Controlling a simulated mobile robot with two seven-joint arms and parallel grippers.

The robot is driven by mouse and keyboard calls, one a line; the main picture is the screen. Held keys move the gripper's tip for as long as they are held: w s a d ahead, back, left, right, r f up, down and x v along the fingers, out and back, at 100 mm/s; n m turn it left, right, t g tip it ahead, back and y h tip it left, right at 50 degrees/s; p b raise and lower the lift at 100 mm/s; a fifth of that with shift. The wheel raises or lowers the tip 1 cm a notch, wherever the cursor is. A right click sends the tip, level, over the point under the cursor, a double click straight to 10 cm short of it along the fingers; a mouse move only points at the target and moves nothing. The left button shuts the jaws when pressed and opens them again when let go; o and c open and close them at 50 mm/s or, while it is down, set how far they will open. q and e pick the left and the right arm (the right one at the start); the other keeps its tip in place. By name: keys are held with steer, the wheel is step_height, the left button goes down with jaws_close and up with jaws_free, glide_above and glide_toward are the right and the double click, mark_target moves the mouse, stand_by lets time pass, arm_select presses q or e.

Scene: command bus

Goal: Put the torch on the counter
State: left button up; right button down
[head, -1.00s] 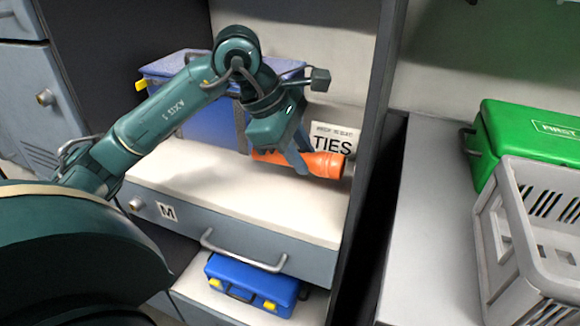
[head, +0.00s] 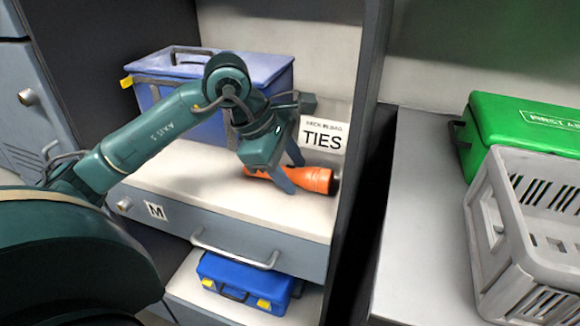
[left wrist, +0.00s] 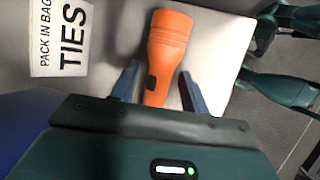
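The orange torch (head: 317,180) lies on its side on the pale counter top (head: 205,180) above the drawer marked M. Its wide head points right in the head view. My left gripper (head: 286,176) reaches down over the torch's handle. In the left wrist view the torch (left wrist: 166,50) lies between the two fingers, with gaps between its handle and the fingers, so the gripper looks open. The far finger is partly hidden in the head view.
A blue box (head: 185,110) stands behind my left arm, and a TIES sign (head: 323,137) is on the back wall. A dark upright panel (head: 362,150) bounds the counter on the right. Beyond it are a green first aid case (head: 490,130) and a grey crate (head: 515,235).

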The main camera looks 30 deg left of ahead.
mark_target(293, 170)
steer(key=shift+f, duration=0.1)
arm_select(q)
steer(key=shift+r+p, duration=0.3)
steer(key=v, duration=0.2)
steer(key=shift+a+r, duration=0.15)
steer(key=shift+r, duration=0.1)
steer(key=v, duration=0.9)
steer(key=shift+p, duration=0.35)
arm_select(e)
steer(key=shift+a+f+g, duration=0.3)
steer(key=shift+f+g, duration=0.1)
arm_select(q)
steer(key=shift+s+r, duration=0.1)
steer(key=shift+s, duration=0.05)
arm_select(e)
steer(key=shift+r, duration=0.15)
